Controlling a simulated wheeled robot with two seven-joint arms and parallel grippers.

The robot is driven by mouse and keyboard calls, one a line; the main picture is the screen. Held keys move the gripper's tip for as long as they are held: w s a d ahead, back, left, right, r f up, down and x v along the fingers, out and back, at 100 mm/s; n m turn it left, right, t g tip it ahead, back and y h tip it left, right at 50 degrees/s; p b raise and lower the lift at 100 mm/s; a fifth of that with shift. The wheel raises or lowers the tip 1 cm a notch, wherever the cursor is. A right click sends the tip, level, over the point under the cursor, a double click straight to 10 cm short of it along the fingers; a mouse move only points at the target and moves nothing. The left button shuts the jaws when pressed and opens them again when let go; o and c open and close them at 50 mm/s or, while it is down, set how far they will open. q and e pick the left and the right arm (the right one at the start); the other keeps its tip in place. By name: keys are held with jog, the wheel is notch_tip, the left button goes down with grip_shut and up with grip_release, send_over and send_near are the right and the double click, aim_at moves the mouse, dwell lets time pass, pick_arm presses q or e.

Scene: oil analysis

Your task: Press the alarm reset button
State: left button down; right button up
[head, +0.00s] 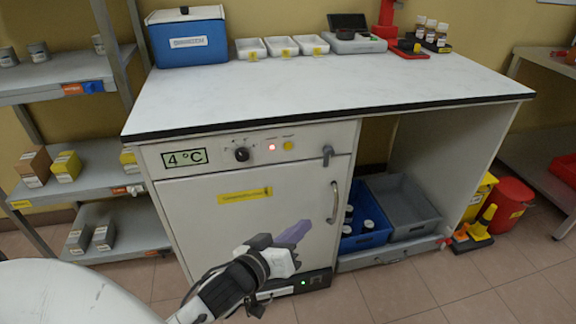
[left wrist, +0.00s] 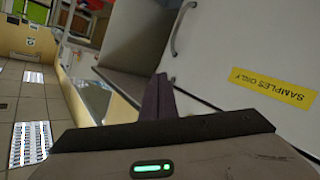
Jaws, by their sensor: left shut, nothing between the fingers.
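A white cabinet fridge (head: 245,225) stands under the worktop. I cannot read the small labels above these last two. My left gripper (head: 296,232) is in front of the fridge door, well below the control strip, with its purple fingers shut and empty. In the left wrist view its fingers (left wrist: 157,98) point towards the door's lower part. My right gripper is not in view.
The fridge door has a handle (head: 334,202) at its right and a yellow "samples only" label (left wrist: 273,87). Above is the worktop (head: 330,85) with its dark front edge. A blue bin (head: 362,236) and a grey bin (head: 405,208) sit right of the door.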

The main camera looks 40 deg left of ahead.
aim_at(288, 146)
pick_arm(q)
jog(key=w+a+r+n+t+y+b, duration=0.1)
jog(key=w+a+r+n+t+b, duration=0.2)
jog(key=r, duration=0.5)
jog(key=shift+w+a+r+n+t, duration=0.15)
jog(key=shift+w+a+n+t, duration=0.15)
jog(key=shift+w+a+n, duration=0.6)
jog(key=shift+w, duration=0.1)
jog(key=w+a, duration=0.2)
jog(key=a, duration=0.1)
jog(key=w+a+b, duration=0.1)
jog(key=w+a, duration=0.2)
jog(key=shift+w+a, duration=0.3)
dwell(1.0)
